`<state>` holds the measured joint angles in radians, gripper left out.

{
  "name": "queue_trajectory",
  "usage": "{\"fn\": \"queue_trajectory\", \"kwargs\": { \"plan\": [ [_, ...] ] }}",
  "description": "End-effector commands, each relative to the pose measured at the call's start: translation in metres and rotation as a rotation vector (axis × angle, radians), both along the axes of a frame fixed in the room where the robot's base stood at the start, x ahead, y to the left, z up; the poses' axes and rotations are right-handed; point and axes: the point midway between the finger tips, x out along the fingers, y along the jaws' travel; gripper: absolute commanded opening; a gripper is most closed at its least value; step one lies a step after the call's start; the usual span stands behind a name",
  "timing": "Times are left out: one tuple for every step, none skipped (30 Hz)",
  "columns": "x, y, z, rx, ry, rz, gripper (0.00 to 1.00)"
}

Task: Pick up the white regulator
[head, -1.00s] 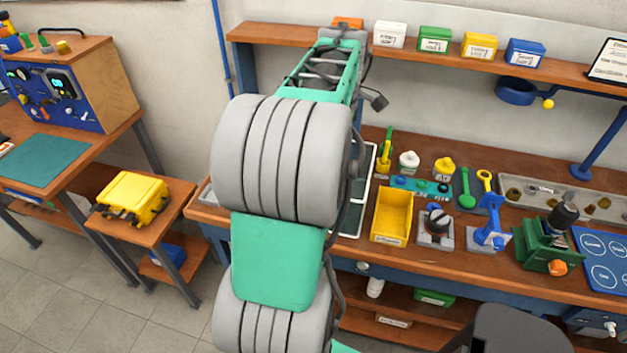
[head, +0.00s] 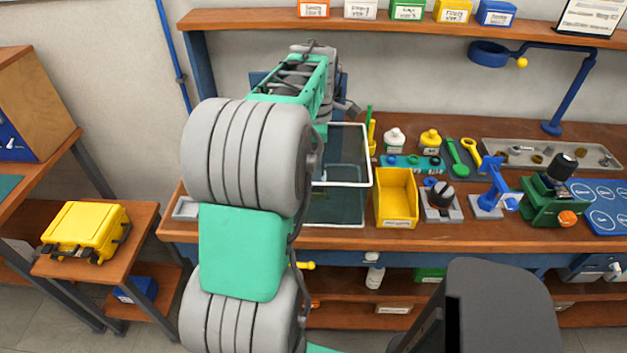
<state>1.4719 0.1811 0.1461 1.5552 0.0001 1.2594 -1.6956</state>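A small white rounded piece (head: 394,141), which looks like the white regulator, stands upright on the wooden bench toward the back, left of a similar yellow piece (head: 430,142). Nothing touches it from above. My arm reaches up the left-middle of the head view, its far end in front of the wall and left of the white piece. My gripper's fingers do not show; they are hidden behind my arm links or out of sight. Whether they hold anything cannot be seen.
In front of the white piece are a teal strip (head: 398,163) and an empty yellow bin (head: 397,222). A clear tank with a white rim (head: 368,160) stands left of it. A shelf (head: 240,19) with labelled boxes runs above. A green vise (head: 545,205) stands right.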

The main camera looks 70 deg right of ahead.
Motion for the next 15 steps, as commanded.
{"fn": "queue_trajectory", "kwargs": {
  "plan": [
    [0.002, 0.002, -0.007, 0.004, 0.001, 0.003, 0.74],
    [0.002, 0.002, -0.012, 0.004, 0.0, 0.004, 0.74],
    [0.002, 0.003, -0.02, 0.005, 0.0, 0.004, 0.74],
    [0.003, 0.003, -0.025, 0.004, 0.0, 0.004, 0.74],
    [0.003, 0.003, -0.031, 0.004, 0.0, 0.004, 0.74],
    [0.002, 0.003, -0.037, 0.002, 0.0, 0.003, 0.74],
    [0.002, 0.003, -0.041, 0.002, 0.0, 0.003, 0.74],
    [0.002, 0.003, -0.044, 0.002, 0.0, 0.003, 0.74],
    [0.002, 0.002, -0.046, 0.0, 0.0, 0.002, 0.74],
    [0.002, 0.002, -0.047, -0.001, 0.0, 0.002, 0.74],
    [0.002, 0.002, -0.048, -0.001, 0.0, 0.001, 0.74],
    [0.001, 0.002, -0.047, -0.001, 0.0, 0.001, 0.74],
    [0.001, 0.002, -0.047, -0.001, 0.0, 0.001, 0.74],
    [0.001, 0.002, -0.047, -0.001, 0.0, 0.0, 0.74],
    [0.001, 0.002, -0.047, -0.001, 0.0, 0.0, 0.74]
  ]
}}
